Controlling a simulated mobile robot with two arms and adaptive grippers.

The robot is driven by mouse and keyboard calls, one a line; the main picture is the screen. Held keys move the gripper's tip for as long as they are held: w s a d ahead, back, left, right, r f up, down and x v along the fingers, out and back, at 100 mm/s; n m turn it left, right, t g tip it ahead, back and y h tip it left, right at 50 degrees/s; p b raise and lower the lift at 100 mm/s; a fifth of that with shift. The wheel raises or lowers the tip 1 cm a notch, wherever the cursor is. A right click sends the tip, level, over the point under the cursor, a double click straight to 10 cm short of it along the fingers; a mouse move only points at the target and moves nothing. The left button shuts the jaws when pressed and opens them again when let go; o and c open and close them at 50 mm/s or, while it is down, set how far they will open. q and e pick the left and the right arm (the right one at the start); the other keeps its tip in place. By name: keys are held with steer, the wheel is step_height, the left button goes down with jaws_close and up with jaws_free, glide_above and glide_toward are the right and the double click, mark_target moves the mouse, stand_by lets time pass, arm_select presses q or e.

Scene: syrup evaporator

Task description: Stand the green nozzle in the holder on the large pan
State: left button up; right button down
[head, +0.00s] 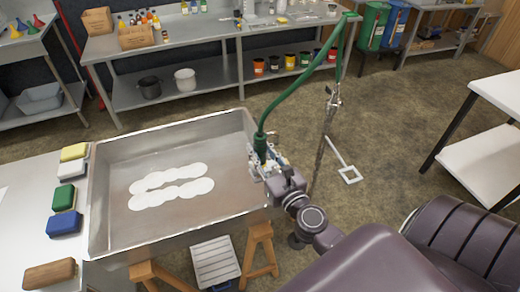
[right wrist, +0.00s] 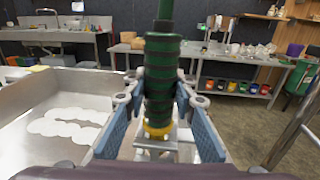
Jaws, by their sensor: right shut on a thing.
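The green nozzle (head: 260,144) is upright at the right rim of the large pan (head: 168,131), with a green hose rising from its top. In the right wrist view the nozzle (right wrist: 160,80) has a ribbed dark green body and a yellow ring at its lower end. My right gripper (head: 265,158) is shut around it, one blue-padded finger on each side. A metal bracket, seemingly the holder (right wrist: 156,150), shows just below the yellow ring. I cannot tell whether the nozzle sits in it or hovers above. My left gripper is not in view.
White round patches (head: 171,181) lie on the pan floor. Sponges and a brush (head: 50,274) lie on the table left of the pan. The hose runs to a stand (head: 333,100) at the right. Wooden trestles (head: 260,247) stand below the pan.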

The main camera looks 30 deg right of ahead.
steer(key=c, duration=1.5)
jaws_free()
steer(key=shift+s, duration=0.1)
steer(key=s, duration=0.4)
steer(key=s+a, duration=0.1)
steer(key=s, duration=0.6)
steer(key=shift+s+a, duration=0.35)
steer(key=shift+s, duration=0.05)
steer(key=shift+a, duration=0.1)
